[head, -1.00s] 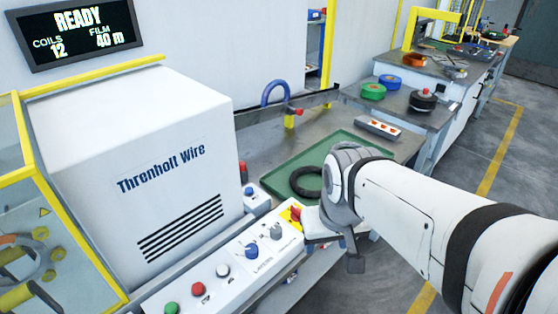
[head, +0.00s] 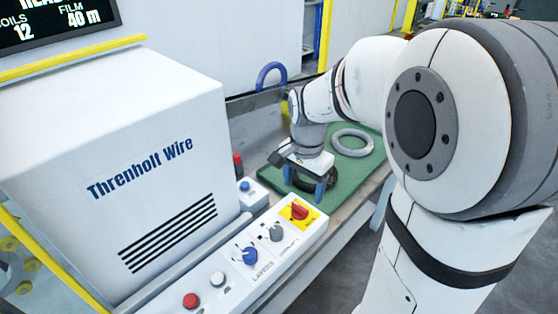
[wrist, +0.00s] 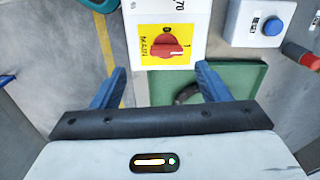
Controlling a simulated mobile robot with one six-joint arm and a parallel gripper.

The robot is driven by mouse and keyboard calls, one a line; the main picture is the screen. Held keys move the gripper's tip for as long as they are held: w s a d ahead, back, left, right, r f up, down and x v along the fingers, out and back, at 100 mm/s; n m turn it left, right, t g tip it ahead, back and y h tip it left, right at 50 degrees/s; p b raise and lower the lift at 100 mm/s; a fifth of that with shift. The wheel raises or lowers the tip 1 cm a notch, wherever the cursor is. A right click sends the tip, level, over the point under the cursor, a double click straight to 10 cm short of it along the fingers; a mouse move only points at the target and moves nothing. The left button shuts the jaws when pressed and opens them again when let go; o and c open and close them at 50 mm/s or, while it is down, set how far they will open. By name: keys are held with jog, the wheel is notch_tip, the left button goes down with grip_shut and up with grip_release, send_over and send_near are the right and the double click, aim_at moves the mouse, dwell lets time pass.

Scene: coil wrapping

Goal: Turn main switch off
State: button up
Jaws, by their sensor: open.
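The main switch (head: 299,211) is a red rotary knob on a yellow plate, at the far end of the white control panel. In the wrist view the knob (wrist: 165,44) shows with a white mark towards the "1"; a "0" is at the plate's top. My gripper (head: 304,183) has its blue fingers pointing down, just beyond that panel end, over the near part of the green tray. In the wrist view my gripper (wrist: 161,72) is open and empty. The knob lies ahead of the gap between the fingertips, not visibly touched.
The panel also holds a blue knob (head: 250,256), a grey knob (head: 277,232) and a red button (head: 190,300). A blue button box (head: 246,190) stands beside it. A grey ring (head: 352,142) and a dark coil lie on the green tray (head: 275,180). The wrapping machine (head: 110,150) stands left.

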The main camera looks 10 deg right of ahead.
aim_at(300, 206)
jog(key=shift+w+f+m, duration=0.3)
jog(key=shift+w+f, duration=0.05)
jog(key=shift+w, duration=0.25)
jog(key=shift+w+f, duration=0.15)
jog(key=shift+f, duration=0.1)
notch_tip(300, 206, down, 7)
jog(key=shift+f+b, duration=0.1)
jog(key=shift+b, duration=0.25)
jog(key=c, duration=1)
